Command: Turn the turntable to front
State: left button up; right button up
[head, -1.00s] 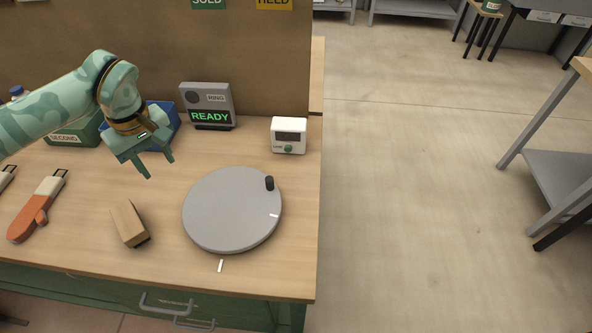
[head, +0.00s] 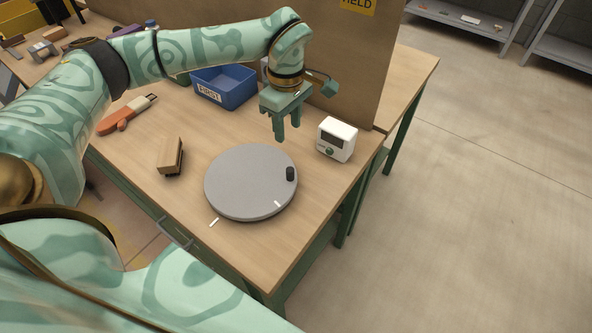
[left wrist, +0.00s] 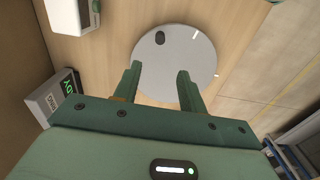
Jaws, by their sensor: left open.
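The turntable (head: 245,182) is a grey disc lying on the wooden table. A black knob (head: 290,174) stands near its right rim, with a white mark on the disc close by. Another white mark (head: 214,222) is on the table just off the disc's front left. My left gripper (head: 288,136) is open and empty, pointing down above the table behind the disc. In the left wrist view the turntable (left wrist: 178,82) shows beyond my open fingers (left wrist: 155,88), with the knob (left wrist: 160,38) at its far side. My right gripper is not seen.
A white device with a dial (head: 337,138) stands right of my left gripper. A blue bin labelled FIRST (head: 225,88) is behind left. A wooden block with a dark end (head: 170,155) and an orange-handled tool (head: 127,115) lie left of the disc. A tall board stands behind.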

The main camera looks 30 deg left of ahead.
aim_at(290, 169)
pick_arm(q)
notch_tip(290, 169, down, 16)
jog(key=b, duration=0.3)
jog(key=shift+d, duration=0.1)
grip_shut()
